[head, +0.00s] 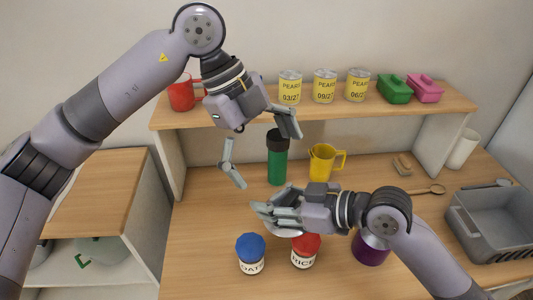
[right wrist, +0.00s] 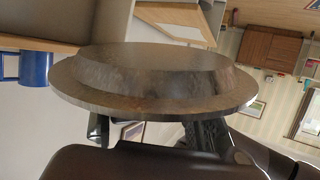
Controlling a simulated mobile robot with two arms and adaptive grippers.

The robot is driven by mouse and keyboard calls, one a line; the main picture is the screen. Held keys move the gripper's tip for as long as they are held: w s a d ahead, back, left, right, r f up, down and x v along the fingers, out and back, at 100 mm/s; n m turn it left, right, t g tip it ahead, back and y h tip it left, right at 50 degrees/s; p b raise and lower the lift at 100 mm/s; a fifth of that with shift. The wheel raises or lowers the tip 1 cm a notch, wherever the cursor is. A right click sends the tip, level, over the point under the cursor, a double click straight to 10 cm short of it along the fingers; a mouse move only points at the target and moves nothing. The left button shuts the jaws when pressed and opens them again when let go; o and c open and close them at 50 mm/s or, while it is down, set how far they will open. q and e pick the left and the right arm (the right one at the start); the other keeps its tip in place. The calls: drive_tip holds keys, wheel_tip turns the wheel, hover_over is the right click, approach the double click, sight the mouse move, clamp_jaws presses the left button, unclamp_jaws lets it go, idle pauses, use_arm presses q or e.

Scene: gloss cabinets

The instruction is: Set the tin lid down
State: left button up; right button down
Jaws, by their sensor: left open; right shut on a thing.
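The tin lid (right wrist: 150,80) is a round, brownish metal disc with a raised middle and a flat rim. It fills the centre of the right wrist view. My right gripper (head: 270,210) is shut on it, above the worktop behind the blue-lidded and red-lidded jars. In the head view the fingers hide most of the lid; a pale edge (head: 276,228) shows below them. My left gripper (head: 266,160) is open and empty, higher up, with its fingers spread in front of the green bottle.
A blue-lidded jar (head: 250,254), a red-lidded jar (head: 304,251) and a purple container (head: 371,248) stand at the front. A green bottle (head: 277,165) and yellow mug (head: 323,163) stand behind. A grey bin (head: 490,235) is right. The worktop (head: 205,225) left of the jars is clear.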

sight(290, 200)
use_arm(q)
drive_tip(key=x, duration=1.2)
drive_tip(key=shift+w+a+f, duration=0.1)
drive_tip(key=shift+w+a, duration=0.05)
drive_tip(key=c, duration=1.3)
drive_tip(key=o, duration=1.3)
